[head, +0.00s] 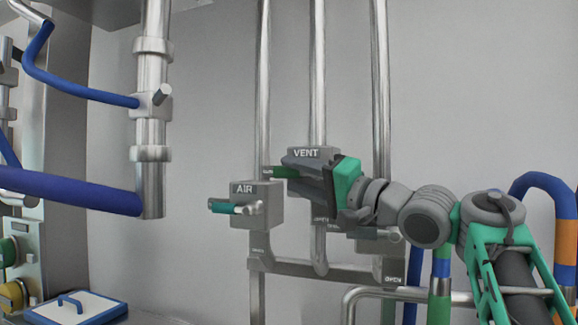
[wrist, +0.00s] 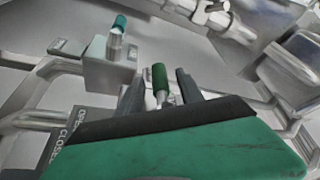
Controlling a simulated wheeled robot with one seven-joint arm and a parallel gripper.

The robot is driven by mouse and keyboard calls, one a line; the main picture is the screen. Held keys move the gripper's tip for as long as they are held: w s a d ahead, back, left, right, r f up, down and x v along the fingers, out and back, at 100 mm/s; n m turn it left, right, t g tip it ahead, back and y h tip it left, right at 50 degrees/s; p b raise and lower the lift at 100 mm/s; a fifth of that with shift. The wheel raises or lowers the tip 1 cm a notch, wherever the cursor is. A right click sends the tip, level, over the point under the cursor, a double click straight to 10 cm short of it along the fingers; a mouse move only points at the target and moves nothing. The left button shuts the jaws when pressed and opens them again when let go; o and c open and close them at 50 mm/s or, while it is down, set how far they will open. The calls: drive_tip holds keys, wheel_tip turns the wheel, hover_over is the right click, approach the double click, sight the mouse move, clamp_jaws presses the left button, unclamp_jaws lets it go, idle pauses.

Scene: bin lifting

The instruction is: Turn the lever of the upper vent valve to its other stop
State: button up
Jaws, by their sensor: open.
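The vent valve is a grey block (head: 306,153) labelled VENT on the middle vertical pipe, partly hidden by my gripper. Its dark green lever handle (head: 280,172) points left in the head view. My gripper (head: 291,170) is at the front of this block, with its dark fingers reaching left along the lever. In the wrist view the green lever handle (wrist: 159,77) stands between the two fingers of my gripper (wrist: 158,84), with gaps visible at its sides. My gripper is open. The lever's pivot is mostly hidden.
The AIR valve block (head: 257,208) with a teal lever (head: 222,206) is close at the lower left. Another teal lever (head: 367,235) shows below my gripper. A horizontal grey bar (head: 330,270) crosses beneath. A thick steel pipe (head: 153,110) with blue hoses stands left.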

drive_tip(key=x, duration=0.2)
drive_tip(key=shift+w+a+r+p, duration=0.1)
drive_tip(key=shift+w+a+p, duration=0.1)
drive_tip(key=shift+p, duration=0.1)
drive_tip(key=shift+d, duration=0.1)
clamp_jaws()
idle(1.1)
